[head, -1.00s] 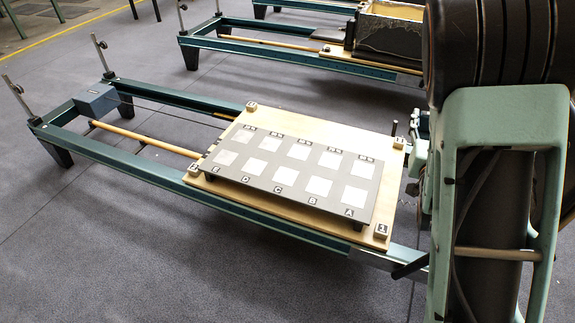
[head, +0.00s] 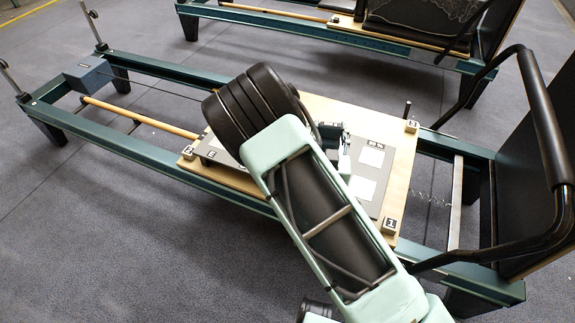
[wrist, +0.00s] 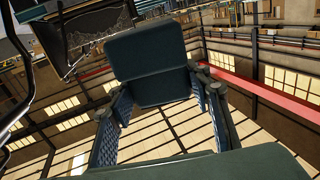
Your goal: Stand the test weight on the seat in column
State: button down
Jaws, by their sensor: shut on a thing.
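The test weight, a dark blue-green block (wrist: 150,62), is between the fingertips of my gripper (wrist: 160,92) in the wrist view. My gripper is shut on it. In the head view my gripper (head: 333,136) is over the grey seat board, mostly hidden behind my arm; the weight cannot be made out clearly there. The seat board (head: 358,187) has pale square seats with lettered columns. The letter E shows at its left end, and a few pale squares show right of my arm. My arm covers the middle of the board, so the other letters are hidden or unclear.
The board lies on a wooden carriage (head: 400,165) with numbered corner blocks, on a green reformer frame (head: 130,160). A black bar (head: 540,115) and dark upright panel stand at the right. A blue-grey box (head: 88,73) sits at the left end. Another reformer stands behind.

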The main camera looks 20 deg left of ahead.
jog(key=s+a+f+n+y, duration=0.1)
jog(key=s+a+f+y, duration=0.1)
jog(key=s+a+f, duration=0.4)
jog(key=w+a+f+b, duration=0.1)
jog(key=w+a+f, duration=0.1)
jog(key=w+f, duration=0.1)
jog(key=w+a+f+b, duration=0.2)
jog(key=w+a+f, duration=0.1)
jog(key=w+f, duration=0.1)
jog(key=w+a+f+b, duration=0.2)
jog(key=w+a+f, duration=0.1)
jog(key=w, duration=0.1)
jog(key=shift+w+a+f, duration=0.15)
jog(key=shift+w+f, duration=0.05)
jog(key=shift+w, duration=0.2)
jog(key=shift+f+b, duration=0.85)
jog(key=shift+f, duration=0.65)
jog(key=shift+f, duration=0.1)
jog(key=c, duration=1.5)
grip_release()
jog(key=shift+f, duration=0.2)
jog(key=o, duration=0.5)
jog(key=shift+c, duration=0.2)
